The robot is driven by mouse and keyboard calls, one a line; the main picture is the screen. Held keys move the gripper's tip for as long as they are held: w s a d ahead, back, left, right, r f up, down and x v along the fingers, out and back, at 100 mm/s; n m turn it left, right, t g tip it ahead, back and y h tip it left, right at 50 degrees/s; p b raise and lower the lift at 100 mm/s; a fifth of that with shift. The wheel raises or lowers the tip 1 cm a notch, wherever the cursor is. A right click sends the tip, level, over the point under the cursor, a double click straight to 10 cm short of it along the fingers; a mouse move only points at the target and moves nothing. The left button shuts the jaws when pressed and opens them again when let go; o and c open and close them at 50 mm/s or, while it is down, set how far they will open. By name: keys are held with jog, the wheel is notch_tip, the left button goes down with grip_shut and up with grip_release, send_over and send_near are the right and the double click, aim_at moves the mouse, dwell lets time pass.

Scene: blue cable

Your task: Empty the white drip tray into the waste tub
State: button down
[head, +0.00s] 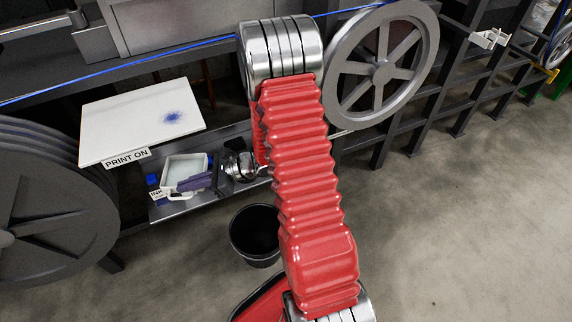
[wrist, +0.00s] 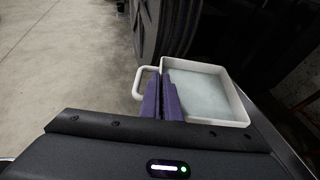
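The white drip tray (head: 184,161) is a shallow square tray on the low shelf in the head view, holding pale bluish liquid. It also shows in the wrist view (wrist: 239,101), with its loop handle (wrist: 137,82) on the left. My gripper (wrist: 161,75) has purple fingers close together beside the tray's handle side; they hide part of the handle. I cannot tell whether they grip it. In the head view my gripper (head: 188,184) is at the tray's front edge. The black waste tub (head: 255,232) stands on the floor, right of and below the tray; its inside is dark.
A white panel marked "PRINT ON" (head: 140,120) hangs over the left end of the shelf (head: 175,209). A blue bottle with an "INK" label (head: 156,194) stands left of the tray. A large reel (head: 45,210) is further left. Open floor (head: 440,230) lies right.

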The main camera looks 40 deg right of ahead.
jog(key=s+d+f+m+t+h, duration=0.1)
jog(key=s+d, duration=0.4)
jog(key=d, duration=0.8)
jog(key=s+d+f+m+t+h, duration=0.2)
jog(key=s+d+m+t+h, duration=0.2)
jog(key=d, duration=1)
jog(key=shift+s+d+m+h, duration=0.3)
jog(key=shift+s+m+h, duration=0.5)
jog(key=shift+s, duration=0.4)
jog(key=shift+w, duration=0.1)
jog(key=w+d+r+m+g, duration=0.1)
jog(key=w+d+m+g, duration=0.1)
jog(key=w+g, duration=0.2)
jog(key=shift+w+d+m+y, duration=0.3)
jog(key=shift+w+d+y, duration=0.1)
jog(key=shift+w, duration=0.55)
jog(key=shift+w+r+g, duration=0.15)
jog(key=shift+r+g, duration=0.2)
jog(key=shift+g, duration=0.05)
jog(key=shift+w+d+r+m+g, duration=0.2)
jog(key=shift+w+r+m+g, duration=0.15)
jog(key=shift+r+g, duration=0.25)
jog(key=shift+r+y, duration=0.1)
jog(key=shift+y, duration=0.2)
